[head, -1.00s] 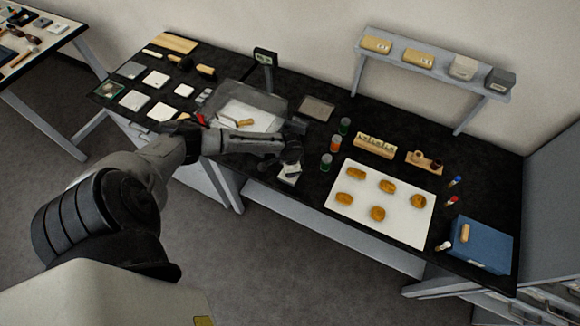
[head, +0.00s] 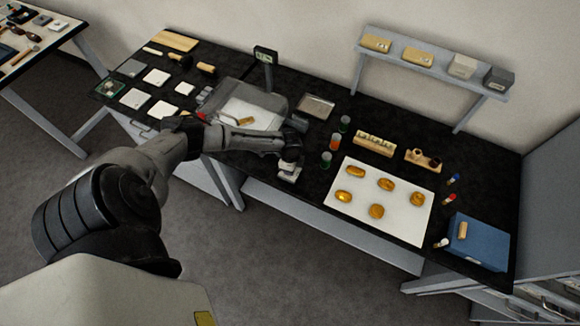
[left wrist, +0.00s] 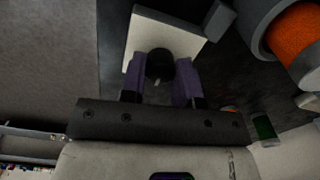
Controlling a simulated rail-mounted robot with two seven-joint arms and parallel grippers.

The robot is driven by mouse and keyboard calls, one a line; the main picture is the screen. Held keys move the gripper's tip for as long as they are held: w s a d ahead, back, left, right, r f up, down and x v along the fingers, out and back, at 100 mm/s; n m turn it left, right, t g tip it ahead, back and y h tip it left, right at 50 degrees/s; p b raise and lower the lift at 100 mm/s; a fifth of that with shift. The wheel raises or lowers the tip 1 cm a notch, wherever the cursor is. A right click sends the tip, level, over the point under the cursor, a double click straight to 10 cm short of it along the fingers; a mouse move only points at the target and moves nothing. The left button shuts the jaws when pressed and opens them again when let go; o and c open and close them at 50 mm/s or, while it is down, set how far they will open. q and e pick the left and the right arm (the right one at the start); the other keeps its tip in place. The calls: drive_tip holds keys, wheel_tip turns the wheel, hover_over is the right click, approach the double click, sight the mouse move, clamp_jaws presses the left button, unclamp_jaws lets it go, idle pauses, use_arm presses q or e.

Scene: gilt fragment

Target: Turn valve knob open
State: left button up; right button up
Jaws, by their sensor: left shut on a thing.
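The valve knob (left wrist: 159,65) is a dark round knob on a pale square base (left wrist: 150,28) in the left wrist view. My left gripper (left wrist: 160,72) has its two purple fingers on either side of the knob and is shut on it. In the head view my left gripper (head: 290,165) is over the pale base (head: 288,177) at the front edge of the black bench. There the gripper hides the knob, and its turn angle cannot be told. My right gripper is not in view.
A grey tray-like unit (head: 272,101) stands behind my left forearm. Red and green-capped jars (head: 335,142) stand close to the right of the gripper. A white sheet (head: 405,222) with several golden-brown pieces lies farther right. A blue box (head: 480,243) sits at the right end.

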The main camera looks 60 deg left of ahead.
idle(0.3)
use_arm(q)
drive_tip(key=o, duration=0.9)
drive_tip(key=shift+r, duration=0.1)
drive_tip(key=shift+r, duration=0.25)
wheel_tip(320, 180, up, 13)
drive_tip(key=shift+d+r, duration=0.1)
idle(0.4)
